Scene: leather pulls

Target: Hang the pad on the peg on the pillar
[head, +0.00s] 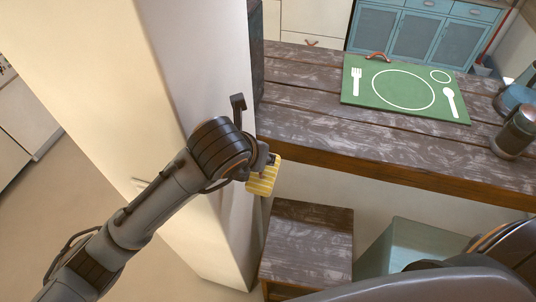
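The pad (262,180) is small, yellow and pale-striped. It hangs at the end of my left gripper (268,164), which appears shut on its upper edge. The pad is in front of the pillar's right edge, below the tabletop's level in the picture. The pillar (170,60) is tall and cream-coloured. A dark, upright hook-like piece, apparently the peg (238,103), shows on the pillar's right face, just above my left wrist. My wrist hides its lower part. The pad is apart from it. My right arm shows at the lower right, but its gripper is out of view.
A worn wooden table (300,95) stands right of the pillar. On it are a green placemat (368,88) with a red loop and a dark jar (514,134). A wooden stool (308,240) and a pale teal bin (408,242) stand below.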

